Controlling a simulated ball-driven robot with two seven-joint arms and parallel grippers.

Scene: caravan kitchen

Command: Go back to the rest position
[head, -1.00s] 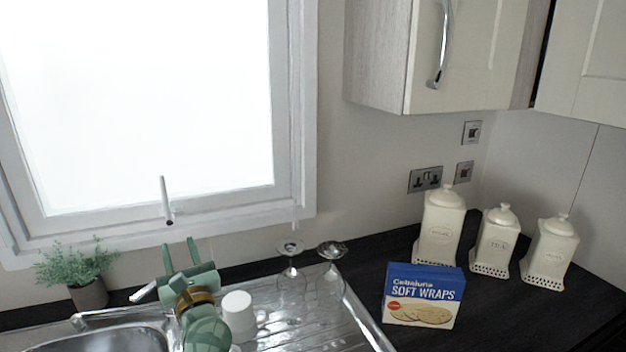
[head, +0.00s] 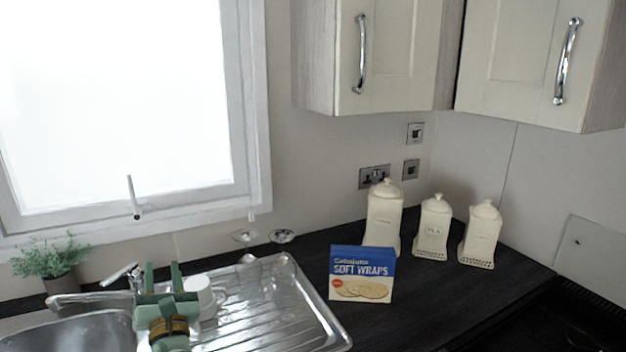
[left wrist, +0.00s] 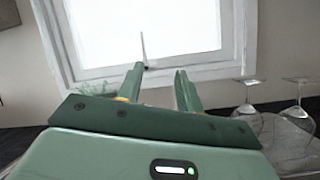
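My left gripper (head: 162,277) is green and shows at the lower left of the head view, in front of the sink and tap. In the left wrist view its two fingers (left wrist: 157,88) stand apart with nothing between them, pointing toward the window. A white mug (head: 204,296) stands on the drainer just right of the gripper; I cannot tell from the head view how far apart they are. My right gripper is in neither view.
The steel sink (head: 85,333) and ribbed drainer (head: 275,310) fill the lower left. Upturned glasses (left wrist: 247,108) stand near the window. A soft wraps box (head: 361,274) and cream canisters (head: 433,229) stand on the dark worktop. Cupboards (head: 395,65) hang above. A potted plant (head: 60,285) is left.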

